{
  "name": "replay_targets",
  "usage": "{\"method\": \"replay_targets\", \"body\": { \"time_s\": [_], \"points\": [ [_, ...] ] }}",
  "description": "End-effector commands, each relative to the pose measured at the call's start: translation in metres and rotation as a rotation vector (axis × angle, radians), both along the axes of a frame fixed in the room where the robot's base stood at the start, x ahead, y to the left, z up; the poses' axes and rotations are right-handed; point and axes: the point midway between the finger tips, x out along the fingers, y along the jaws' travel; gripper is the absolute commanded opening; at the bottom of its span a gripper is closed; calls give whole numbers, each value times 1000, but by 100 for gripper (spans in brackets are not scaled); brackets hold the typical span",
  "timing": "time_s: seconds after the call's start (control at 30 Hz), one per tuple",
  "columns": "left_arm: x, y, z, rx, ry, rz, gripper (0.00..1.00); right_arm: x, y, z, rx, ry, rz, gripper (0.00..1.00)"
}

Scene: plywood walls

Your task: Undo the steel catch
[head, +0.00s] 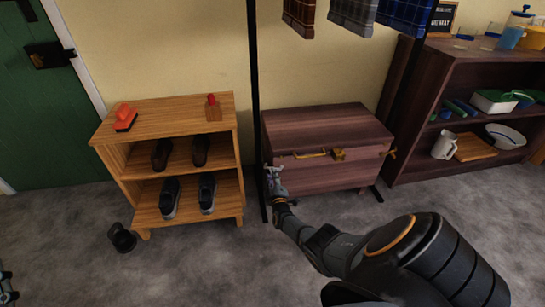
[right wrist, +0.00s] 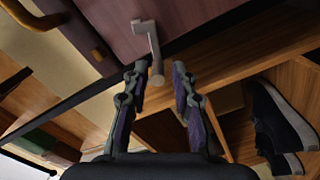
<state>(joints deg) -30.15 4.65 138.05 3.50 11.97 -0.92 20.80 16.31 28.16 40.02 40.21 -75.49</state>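The steel catch (right wrist: 150,42) is a grey cranked lever on the face of the dark reddish wooden chest (head: 325,125). In the right wrist view its lower end hangs between the two fingertips of my right gripper (right wrist: 159,72). That gripper is open, with a gap to the right finger; I cannot tell whether the left finger touches the catch. A small bit of my left gripper (head: 5,284) shows at the lower left edge.
The chest has a brass handle (head: 311,154), a brass latch (head: 339,154) and another brass fitting (head: 388,153) on the right. A shoe rack (head: 165,115) stands left of a black post (head: 257,100). A dark shelf (head: 460,75) stands right. Grey floor lies in front.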

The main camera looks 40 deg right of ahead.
Motion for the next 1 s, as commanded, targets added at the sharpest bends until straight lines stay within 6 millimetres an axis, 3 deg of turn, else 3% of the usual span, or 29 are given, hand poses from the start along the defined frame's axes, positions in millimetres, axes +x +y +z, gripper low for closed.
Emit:
{"method": "replay_targets", "body": {
  "time_s": [0.47,0.63,1.0],
  "points": [
    [0,0,-5,4,12,-2,49,-6,2,0,-1,-2,0,37],
    [0,0,-4,2,9,-1,49,-23,14,1,0,-3,2,37],
    [0,0,-3,1,7,-1,49,-88,54,0,1,-1,0,37]
  ]
}}
